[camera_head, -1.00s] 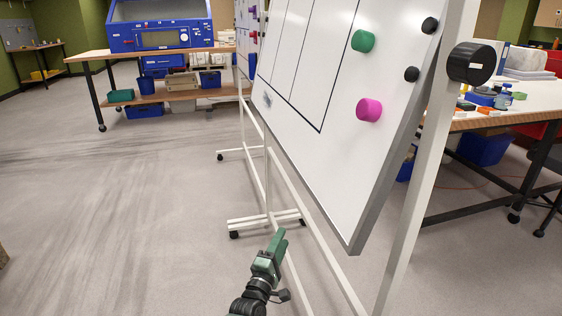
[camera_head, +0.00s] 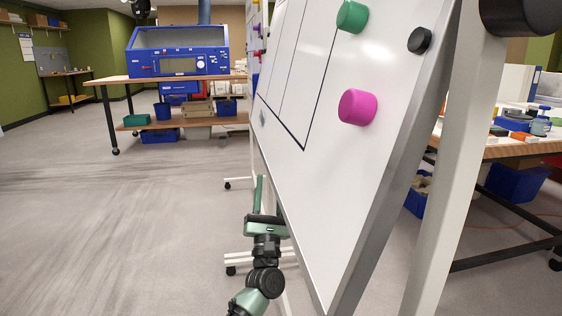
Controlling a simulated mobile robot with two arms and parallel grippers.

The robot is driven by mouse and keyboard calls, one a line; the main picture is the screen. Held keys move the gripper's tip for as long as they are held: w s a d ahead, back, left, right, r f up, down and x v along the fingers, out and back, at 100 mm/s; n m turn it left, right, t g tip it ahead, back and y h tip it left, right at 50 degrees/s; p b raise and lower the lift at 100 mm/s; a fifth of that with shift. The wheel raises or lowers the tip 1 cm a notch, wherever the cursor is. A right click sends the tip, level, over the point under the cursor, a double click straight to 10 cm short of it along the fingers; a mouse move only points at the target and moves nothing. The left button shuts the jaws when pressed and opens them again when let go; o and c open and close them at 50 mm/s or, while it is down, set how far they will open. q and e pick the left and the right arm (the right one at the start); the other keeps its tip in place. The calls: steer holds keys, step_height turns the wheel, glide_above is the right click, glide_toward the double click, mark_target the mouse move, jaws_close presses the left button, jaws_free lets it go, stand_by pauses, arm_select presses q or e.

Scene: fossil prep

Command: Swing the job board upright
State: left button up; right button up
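The job board (camera_head: 322,179) is a white panel with dark lines, filling the middle and right of the head view. It hangs tilted in a white wheeled frame (camera_head: 445,180), its lower edge swung out from the frame. A black pivot knob (camera_head: 522,14) sits at the upper right. My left gripper (camera_head: 259,184), green with a black wrist, is beside the board's lower left edge, finger pointing up. I see it nearly edge-on, so its opening is unclear. I cannot tell whether it touches the board. My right gripper is out of view.
Green (camera_head: 352,16), magenta (camera_head: 357,107) and black (camera_head: 420,40) magnets sit on the board. The frame's wheeled feet (camera_head: 238,262) stand on the floor. A cluttered workbench (camera_head: 500,150) is at right. A blue cabinet (camera_head: 178,52) stands on a bench behind. The left floor is clear.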

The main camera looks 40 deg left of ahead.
mark_target(270, 162)
arm_select(q)
steer(key=x, duration=0.7)
steer(key=shift+s+r, duration=0.1)
steer(key=shift+r, duration=0.05)
steer(key=shift+c, duration=0.3)
jaws_close()
stand_by(1.0)
